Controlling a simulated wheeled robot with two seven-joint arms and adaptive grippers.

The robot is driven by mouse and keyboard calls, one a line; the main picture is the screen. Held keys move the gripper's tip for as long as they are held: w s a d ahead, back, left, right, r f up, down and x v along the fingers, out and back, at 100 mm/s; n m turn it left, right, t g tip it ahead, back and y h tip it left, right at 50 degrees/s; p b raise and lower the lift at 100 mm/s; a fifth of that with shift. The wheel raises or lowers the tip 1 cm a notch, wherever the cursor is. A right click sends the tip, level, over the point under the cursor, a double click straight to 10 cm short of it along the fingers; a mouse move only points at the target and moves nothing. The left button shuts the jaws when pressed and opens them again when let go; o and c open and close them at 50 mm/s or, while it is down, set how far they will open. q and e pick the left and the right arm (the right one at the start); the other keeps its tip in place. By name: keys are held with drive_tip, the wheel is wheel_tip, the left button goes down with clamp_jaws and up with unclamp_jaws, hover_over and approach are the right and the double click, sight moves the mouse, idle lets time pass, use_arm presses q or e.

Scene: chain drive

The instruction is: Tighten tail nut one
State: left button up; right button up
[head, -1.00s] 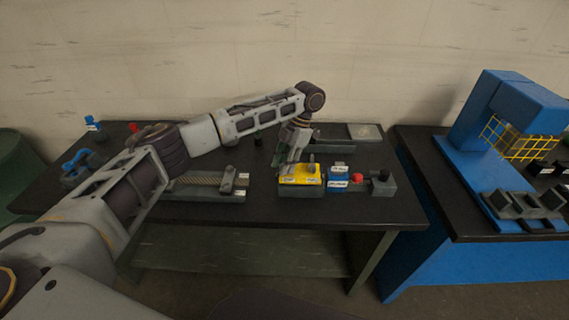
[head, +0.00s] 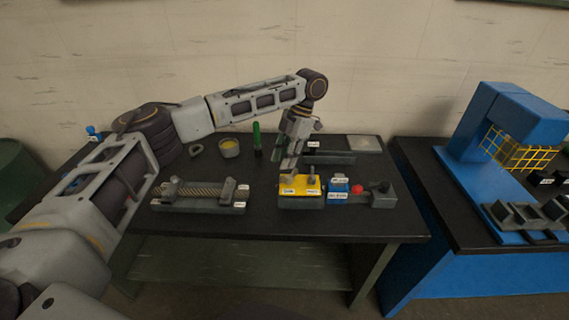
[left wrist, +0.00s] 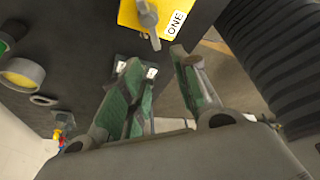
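A yellow block (head: 300,190) stands on a grey base near the front of the black table in the head view, with two small grey nuts on top. The left nut (head: 291,180) is just below my left gripper (head: 290,163). In the left wrist view, the yellow block (left wrist: 161,17) bears a label reading ONE, beside a grey nut with a handle (left wrist: 149,20). My left gripper (left wrist: 162,72) also shows there, its green-lined fingers apart with nothing between them. The nut lies beyond the fingertips, seemingly clear of them. My right gripper is out of view.
Right of the yellow block are a blue block (head: 338,186) and a red knob (head: 357,187). A chain fixture (head: 200,193) lies left. A green-handled tool (head: 256,136) and a yellow-filled cup (head: 229,147) stand behind. A blue machine (head: 510,115) is on the right table.

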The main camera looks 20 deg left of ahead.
use_arm(q)
drive_tip(key=shift+r, duration=1.35)
drive_tip(key=shift+w, duration=0.1)
